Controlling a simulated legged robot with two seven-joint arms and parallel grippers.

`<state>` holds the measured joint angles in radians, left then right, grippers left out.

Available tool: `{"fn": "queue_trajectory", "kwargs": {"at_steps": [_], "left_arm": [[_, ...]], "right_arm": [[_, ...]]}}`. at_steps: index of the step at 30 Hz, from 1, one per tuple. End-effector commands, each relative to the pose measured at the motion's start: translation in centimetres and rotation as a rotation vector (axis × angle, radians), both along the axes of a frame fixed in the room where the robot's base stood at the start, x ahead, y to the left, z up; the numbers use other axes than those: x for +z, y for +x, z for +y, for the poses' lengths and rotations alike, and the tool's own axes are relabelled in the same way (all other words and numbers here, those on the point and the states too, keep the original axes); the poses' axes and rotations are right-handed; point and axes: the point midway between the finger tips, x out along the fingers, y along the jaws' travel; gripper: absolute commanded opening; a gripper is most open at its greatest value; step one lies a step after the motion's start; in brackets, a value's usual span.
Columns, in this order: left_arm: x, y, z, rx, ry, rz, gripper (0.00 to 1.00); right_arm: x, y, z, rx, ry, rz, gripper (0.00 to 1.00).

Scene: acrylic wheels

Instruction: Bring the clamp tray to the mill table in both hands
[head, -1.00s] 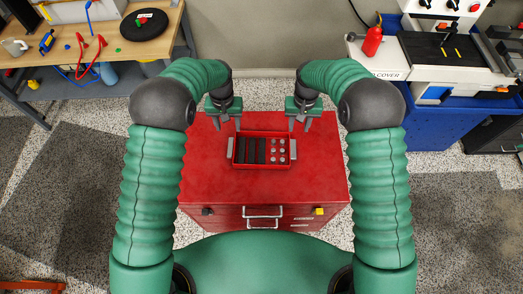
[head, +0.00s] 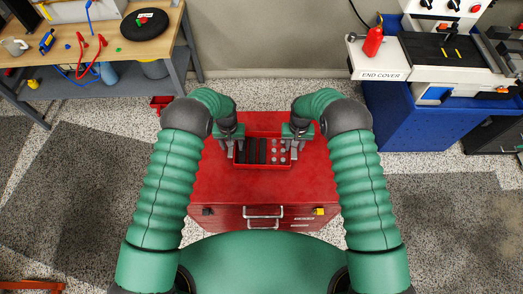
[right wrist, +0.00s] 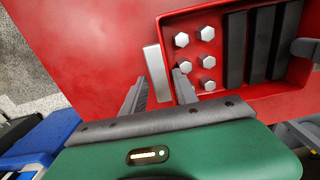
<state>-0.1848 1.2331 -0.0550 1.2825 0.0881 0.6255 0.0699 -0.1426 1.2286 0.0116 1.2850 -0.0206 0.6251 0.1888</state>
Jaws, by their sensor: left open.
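The clamp tray (head: 262,169) is a red open tray on top of a red cabinet, with dark bars at its left and pale hex bolts at its right. In the right wrist view its red wall (right wrist: 164,32) has a grey end handle (right wrist: 156,72) beside it. My right gripper (head: 297,149) is at the tray's right end; its open fingers (right wrist: 160,90) lie on either side of the handle's near end in that view. I cannot tell if they touch it. My left gripper (head: 231,150) is open at the tray's left end; its contact is unclear.
The red cabinet (head: 260,190) has bare top in front of the tray. A machine with a dark bed (head: 438,48) stands back right, with a red bottle (head: 373,42) beside it and a blue base (head: 410,128). A wooden workbench (head: 100,45) stands back left.

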Motion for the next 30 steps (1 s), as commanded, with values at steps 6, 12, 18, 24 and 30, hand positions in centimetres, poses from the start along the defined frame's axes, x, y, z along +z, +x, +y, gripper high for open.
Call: {"fn": "queue_trajectory", "kwargs": {"at_steps": [6, 12, 18, 24, 30], "left_arm": [[0.01, 0.02, 0.01, 0.000, 0.000, 0.000, 0.38], [0.02, 0.03, 0.01, 0.000, 0.000, 0.001, 0.12], [0.04, 0.03, 0.00, 0.000, 0.000, 0.001, 0.00], [0.05, 0.03, -0.01, 0.000, 0.000, 0.001, 0.00], [0.06, 0.03, -0.02, 0.000, 0.000, 0.001, 0.00]], "right_arm": [[0.02, 0.00, 0.07, 0.000, 0.001, 0.001, 0.23], [0.03, 0.00, 0.10, 0.000, 0.001, 0.001, 0.00], [0.03, 0.01, 0.09, 0.000, 0.001, 0.001, 0.00], [0.04, 0.01, 0.08, 0.000, 0.001, 0.001, 0.00], [0.04, 0.02, 0.07, 0.000, 0.001, 0.001, 0.00]]}}
